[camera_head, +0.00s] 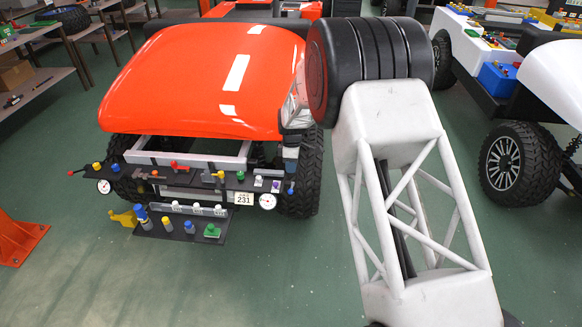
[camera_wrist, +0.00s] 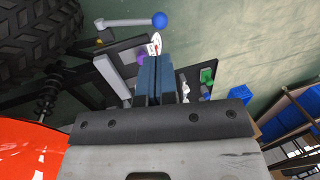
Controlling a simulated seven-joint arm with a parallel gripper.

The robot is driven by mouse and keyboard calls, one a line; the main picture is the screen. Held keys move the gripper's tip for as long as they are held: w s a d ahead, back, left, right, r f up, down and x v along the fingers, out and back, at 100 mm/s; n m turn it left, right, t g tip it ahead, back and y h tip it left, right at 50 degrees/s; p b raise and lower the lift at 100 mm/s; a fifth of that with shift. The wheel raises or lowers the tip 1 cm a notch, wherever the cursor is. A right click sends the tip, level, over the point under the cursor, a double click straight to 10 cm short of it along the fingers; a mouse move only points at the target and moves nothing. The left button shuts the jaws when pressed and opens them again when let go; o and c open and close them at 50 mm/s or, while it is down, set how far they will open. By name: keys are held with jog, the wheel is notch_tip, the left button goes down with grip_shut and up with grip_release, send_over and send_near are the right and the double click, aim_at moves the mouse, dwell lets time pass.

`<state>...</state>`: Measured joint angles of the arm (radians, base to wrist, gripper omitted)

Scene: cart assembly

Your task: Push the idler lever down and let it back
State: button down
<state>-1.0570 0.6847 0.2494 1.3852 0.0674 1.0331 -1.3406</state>
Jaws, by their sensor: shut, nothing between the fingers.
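A grey lever with a blue ball knob (camera_wrist: 160,19) lies beyond my fingertips at the top of the wrist view; I take it for the idler lever. In the head view its blue knob (camera_head: 291,187) shows small at the right end of the dark front panel (camera_head: 135,174), near the tyre. My gripper (camera_wrist: 155,60) is shut and empty, its blue-grey fingers together. In the head view my gripper (camera_head: 290,160) hangs just above that right end. The fingertips look apart from the knob in the wrist view; a round white gauge (camera_wrist: 155,44) is close by them.
The orange-red cart hood (camera_head: 200,75) and a large black tyre (camera_head: 300,185) stand close to my gripper. The panel and a lower shelf (camera_head: 150,232) carry several coloured knobs and pegs. A second cart (camera_head: 515,165) stands at right. Green floor in front is clear.

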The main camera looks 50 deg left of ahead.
aim_at(290, 193)
jog(key=shift+f, duration=0.15)
jog(key=shift+s+d+f, duration=0.2)
jog(key=shift+f, duration=1.05)
jog(key=shift+s+d+f, duration=0.2)
jog(key=shift+f, duration=1.1)
jog(key=shift+s+d+f, duration=0.2)
jog(key=shift+f, duration=1.3)
jog(key=shift+s+d+f, duration=0.15)
jog(key=shift+f, duration=0.8)
jog(key=shift+s+d+f, duration=0.15)
jog(key=shift+f, duration=0.8)
jog(key=shift+s+d+f, duration=0.15)
jog(key=shift+f, duration=0.8)
jog(key=shift+w+a+r, duration=0.3)
jog(key=shift+r, duration=1.6)
jog(key=shift+w+a+r, duration=0.3)
jog(key=shift+r, duration=1.65)
jog(key=shift+w+a+r, duration=0.3)
jog(key=shift+r, duration=1.6)
